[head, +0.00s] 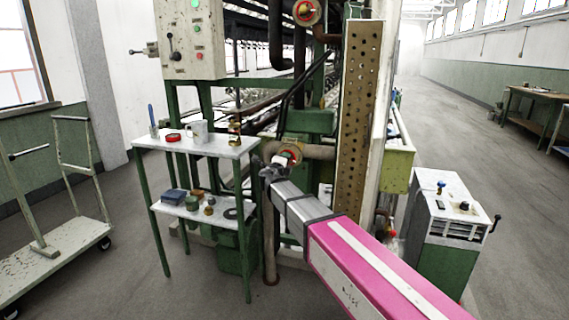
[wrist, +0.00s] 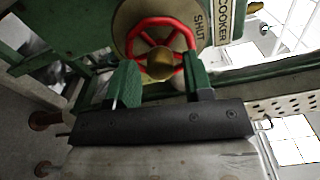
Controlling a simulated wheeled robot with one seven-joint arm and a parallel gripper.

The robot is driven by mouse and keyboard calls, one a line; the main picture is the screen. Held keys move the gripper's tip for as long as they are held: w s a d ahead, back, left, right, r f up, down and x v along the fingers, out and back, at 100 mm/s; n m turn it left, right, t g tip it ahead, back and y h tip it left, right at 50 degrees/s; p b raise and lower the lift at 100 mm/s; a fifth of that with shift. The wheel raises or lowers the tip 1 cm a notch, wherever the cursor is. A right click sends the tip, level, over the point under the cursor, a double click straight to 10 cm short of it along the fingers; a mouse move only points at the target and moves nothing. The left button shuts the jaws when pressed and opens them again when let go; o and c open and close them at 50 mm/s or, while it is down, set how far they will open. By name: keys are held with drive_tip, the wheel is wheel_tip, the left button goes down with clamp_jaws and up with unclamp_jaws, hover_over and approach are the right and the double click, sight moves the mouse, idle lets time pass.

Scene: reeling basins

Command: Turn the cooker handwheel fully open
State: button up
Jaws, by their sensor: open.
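The cooker handwheel (wrist: 163,24) is a red spoked ring with a brass hub, on a pale round plate marked SHUT, beside a sign reading COOKER. It also shows in the head view (head: 289,155), low on the green machine, partly hidden by my gripper. My gripper (wrist: 161,82) is open, with one green finger at each side of the wheel's lower half. I cannot tell whether the fingers touch the rim. In the head view my gripper (head: 275,168) is right at the wheel.
A second red handwheel (head: 306,12) sits higher on a pipe. A small green-legged table (head: 222,148) with a mug and small items stands to the left. A perforated beam (head: 358,110) rises just right of the wheel. A trolley (head: 50,255) stands far left; the right aisle is open.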

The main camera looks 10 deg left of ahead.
drive_tip(key=s, duration=0.6)
drive_tip(key=shift+s+a, duration=0.25)
drive_tip(key=shift+s, duration=0.15)
